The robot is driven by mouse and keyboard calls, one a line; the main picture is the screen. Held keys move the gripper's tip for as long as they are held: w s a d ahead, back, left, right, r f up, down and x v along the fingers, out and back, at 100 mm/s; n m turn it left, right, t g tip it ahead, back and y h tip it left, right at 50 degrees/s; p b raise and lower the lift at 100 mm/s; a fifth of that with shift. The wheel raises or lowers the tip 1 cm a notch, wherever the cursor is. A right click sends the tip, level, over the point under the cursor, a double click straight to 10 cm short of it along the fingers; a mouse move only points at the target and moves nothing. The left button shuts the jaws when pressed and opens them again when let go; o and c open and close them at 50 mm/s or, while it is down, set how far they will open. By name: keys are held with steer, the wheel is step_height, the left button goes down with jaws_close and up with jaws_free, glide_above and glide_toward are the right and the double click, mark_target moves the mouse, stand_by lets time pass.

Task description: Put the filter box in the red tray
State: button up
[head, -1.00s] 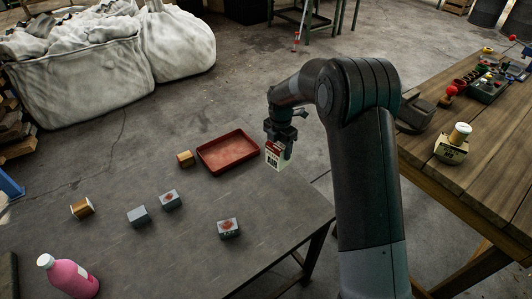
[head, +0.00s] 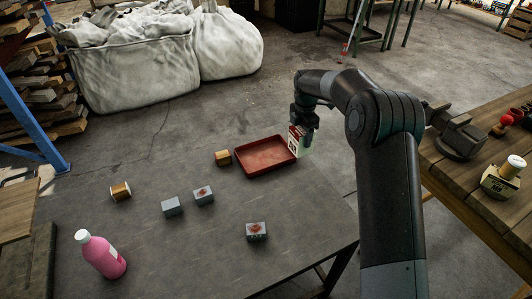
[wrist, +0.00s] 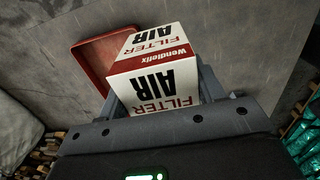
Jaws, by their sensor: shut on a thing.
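The filter box (wrist: 155,80) is white and red, with "FILTER AIR" lettering in the wrist view. My gripper (head: 301,130) is shut on it. In the head view the box (head: 295,141) hangs upright at the right end of the red tray (head: 246,167), overlapping its right edge in the picture. I cannot tell how high above the tray it is. The tray is shallow, rectangular and looks empty. In the wrist view part of the tray (wrist: 88,50) shows behind and left of the box; the rest is hidden by the box.
Left of the tray on the dark table (head: 220,265) is a small orange-brown block (head: 222,158). Several grey-blue boxes (head: 203,197), a copper spool (head: 120,191) and a pink bottle (head: 103,255) stand farther off. A wooden workbench (head: 460,190) is at right.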

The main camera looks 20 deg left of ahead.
steer(key=shift+w+a, duration=0.1)
steer(key=shift+a, duration=0.35)
steer(key=shift+w+a+f, duration=0.1)
steer(key=shift+a+f, duration=2.65)
steer(key=shift+a, duration=0.15)
steer(key=shift+a+f, duration=2.7)
steer(key=shift+a, duration=0.2)
steer(key=shift+f, duration=0.15)
steer(key=o, duration=1.1)
steer(key=shift+o, duration=0.2)
step_height(320, 180, up, 12)
